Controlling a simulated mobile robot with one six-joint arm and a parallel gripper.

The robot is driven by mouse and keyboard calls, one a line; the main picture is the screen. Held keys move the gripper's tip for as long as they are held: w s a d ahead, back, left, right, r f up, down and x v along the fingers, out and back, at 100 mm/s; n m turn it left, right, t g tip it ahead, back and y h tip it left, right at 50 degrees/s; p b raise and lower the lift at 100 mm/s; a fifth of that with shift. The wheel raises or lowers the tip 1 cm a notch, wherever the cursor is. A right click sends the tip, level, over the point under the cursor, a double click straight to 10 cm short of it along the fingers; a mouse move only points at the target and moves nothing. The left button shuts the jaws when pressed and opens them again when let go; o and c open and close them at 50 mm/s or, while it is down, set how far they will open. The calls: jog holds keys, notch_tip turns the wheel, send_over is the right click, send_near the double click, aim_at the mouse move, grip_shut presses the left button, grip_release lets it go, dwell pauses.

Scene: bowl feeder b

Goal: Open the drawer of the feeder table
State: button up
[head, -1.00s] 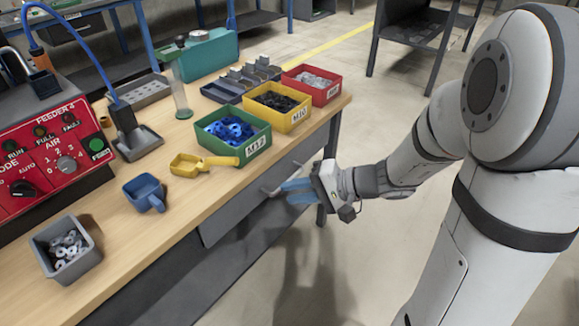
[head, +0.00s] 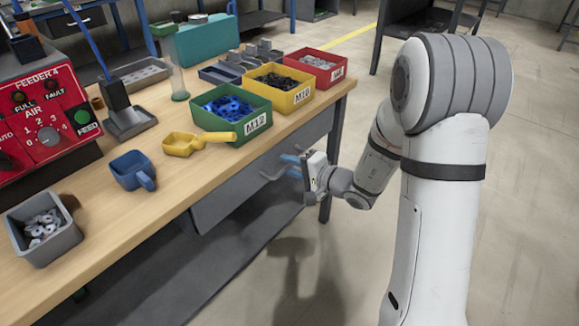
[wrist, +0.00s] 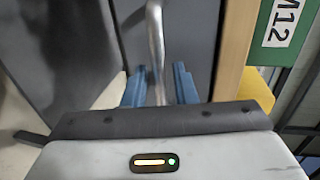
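The feeder table's drawer (head: 235,195) has a grey front below the wooden top and looks closed. Its bar handle (head: 273,172) sticks out from the front. My gripper (head: 291,165) is at the handle, with its blue fingers pointing toward the drawer front. In the wrist view the handle (wrist: 156,45) runs down between the two blue fingers of my gripper (wrist: 159,84). The fingers are apart, with a gap on each side of the bar. The near end of the handle is hidden behind the gripper body.
On the table top (head: 120,225) stand a green M12 bin (head: 233,128), a yellow bin (head: 280,102), a red bin (head: 320,76), a yellow scoop (head: 180,146), a blue scoop (head: 133,172) and a grey bin (head: 45,245). The floor in front of the drawer is clear.

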jog(key=shift+w+a, duration=0.15)
jog(key=shift+a, duration=0.05)
jog(key=shift+c, duration=0.2)
grip_shut()
